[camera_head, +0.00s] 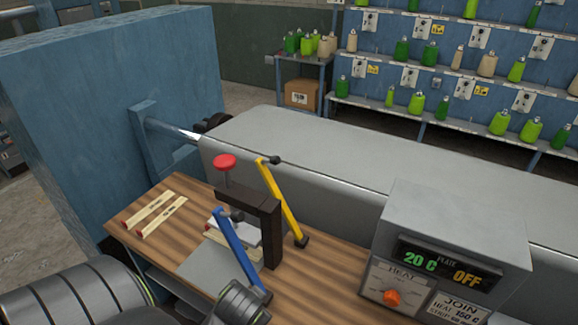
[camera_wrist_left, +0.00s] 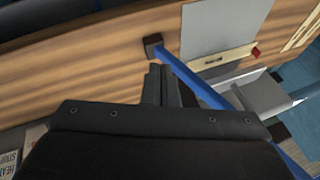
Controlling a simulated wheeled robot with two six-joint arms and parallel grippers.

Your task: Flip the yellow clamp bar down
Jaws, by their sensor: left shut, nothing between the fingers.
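The yellow clamp bar (camera_head: 281,200) stands raised and tilted beside the dark clamp frame (camera_head: 271,235) on the wooden bench. Its lower end is at a dark block on the bench and its upper end has a dark knob. A blue bar (camera_head: 238,248) stands tilted on the nearer side of the frame and also shows in the left wrist view (camera_wrist_left: 188,77). My left gripper (camera_wrist_left: 160,72) is shut and empty, close to the blue bar in that view; contact cannot be told. Its fingertips are not clear in the head view. The yellow bar does not show in the left wrist view.
A red knob (camera_head: 224,161) tops the clamp frame. Light strips (camera_head: 160,214) lie on the bench at left. A grey control box (camera_head: 450,245) reading 20 C and OFF stands at right. A grey conveyor-like bed (camera_head: 350,170) runs behind the bench.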

